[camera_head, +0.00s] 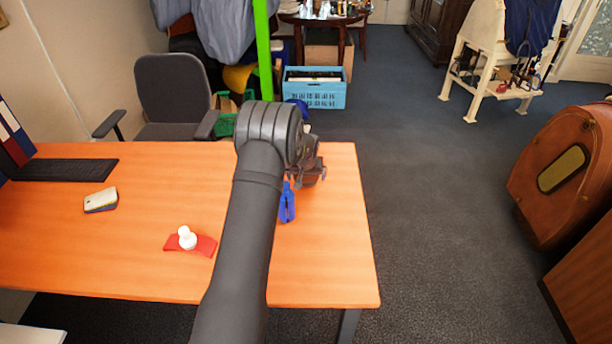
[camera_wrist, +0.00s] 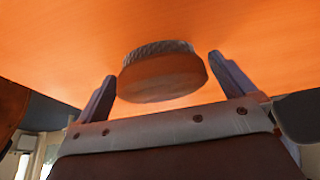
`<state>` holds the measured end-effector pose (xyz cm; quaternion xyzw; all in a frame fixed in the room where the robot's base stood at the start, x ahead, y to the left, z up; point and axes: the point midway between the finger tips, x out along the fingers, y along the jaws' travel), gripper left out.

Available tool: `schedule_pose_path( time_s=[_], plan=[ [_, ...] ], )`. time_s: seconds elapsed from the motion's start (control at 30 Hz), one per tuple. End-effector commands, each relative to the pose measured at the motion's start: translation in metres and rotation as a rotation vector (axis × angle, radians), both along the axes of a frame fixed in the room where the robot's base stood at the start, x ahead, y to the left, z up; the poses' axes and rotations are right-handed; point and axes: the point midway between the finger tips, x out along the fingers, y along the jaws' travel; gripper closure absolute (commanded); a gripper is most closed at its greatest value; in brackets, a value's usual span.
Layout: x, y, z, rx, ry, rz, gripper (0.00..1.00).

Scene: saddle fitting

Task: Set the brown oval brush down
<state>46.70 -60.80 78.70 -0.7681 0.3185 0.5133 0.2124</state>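The brown oval brush (camera_wrist: 162,80) shows in the wrist view, with its pale textured bristle side toward the orange tabletop (camera_wrist: 60,40) and its smooth brown body toward me. My gripper (camera_wrist: 162,68) has one finger on each side of the brush. Narrow gaps show between the fingers and the brush, so it looks open around it. The brush seems to be at or very near the tabletop; the exact contact is hard to tell.
A blue item (camera_head: 287,203) stands beside my arm on the table. To the left are a white knob-like piece (camera_head: 187,238) on a red strip (camera_head: 204,246), a small sponge-like block (camera_head: 101,200) and a keyboard (camera_head: 66,169). The table's right front area is clear.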

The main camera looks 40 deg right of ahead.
Motion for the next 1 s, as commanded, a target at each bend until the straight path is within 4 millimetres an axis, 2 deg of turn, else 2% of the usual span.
schedule_pose_path(
  time_s=[0.2, 0.37, 0.8, 1.0],
  plan=[
    [0.000, 0.000, 0.002, -0.001, -0.001, 0.000, 0.00],
    [-0.002, 0.002, 0.014, -0.001, -0.001, 0.000, 0.00],
    [-0.024, 0.024, 0.087, -0.001, -0.001, 0.000, 0.00],
    [-0.030, 0.030, 0.108, -0.001, -0.001, 0.000, 0.00]
  ],
)
